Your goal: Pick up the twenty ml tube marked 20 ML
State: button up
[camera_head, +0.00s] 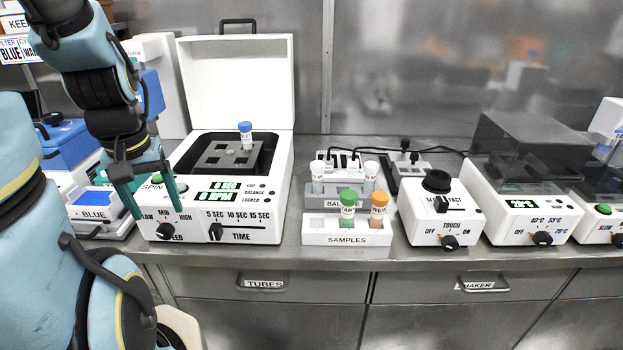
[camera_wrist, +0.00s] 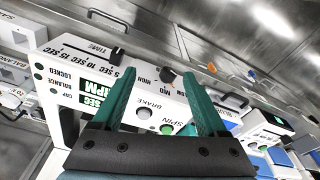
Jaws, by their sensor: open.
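My gripper (camera_head: 152,196) is open and empty in front of the white centrifuge's control panel, at the left of the head view. Its two green fingers also show in the wrist view (camera_wrist: 157,85), apart, with the panel beyond them. White-capped tubes (camera_head: 317,176) (camera_head: 370,176) stand upright in the grey balance rack (camera_head: 345,203), well to the right of my gripper. I cannot read their markings in the head view. A green-capped tube (camera_head: 347,205) and an orange-capped tube (camera_head: 379,208) stand in the white SAMPLES rack (camera_head: 320,238). A blue-capped tube (camera_head: 245,134) stands in the centrifuge.
The centrifuge (camera_head: 275,190) has its lid (camera_head: 238,80) raised. A touch shaker (camera_head: 440,212) and a heater with a dark cover (camera_head: 525,205) stand right of the racks. A BLUE-labelled device (camera_head: 95,213) is at the left. Counter front edge is mostly clear.

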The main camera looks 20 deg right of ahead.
aim_at(317, 167)
jog(key=k+l+u, duration=0.1)
jog(key=u, duration=0.35)
jog(key=k+l+u, duration=0.15)
jog(key=u, duration=0.3)
jog(key=k+l+u, duration=0.1)
jog(key=u, duration=0.35)
jog(key=k+l+u, duration=0.1)
jog(key=k, duration=0.25)
jog(key=k+l+u, duration=0.1)
jog(key=k+l, duration=0.2)
jog(key=k+l+u, duration=0.15)
jog(key=k, duration=0.25)
jog(key=l, duration=0.2)
jog(key=k, duration=0.05)
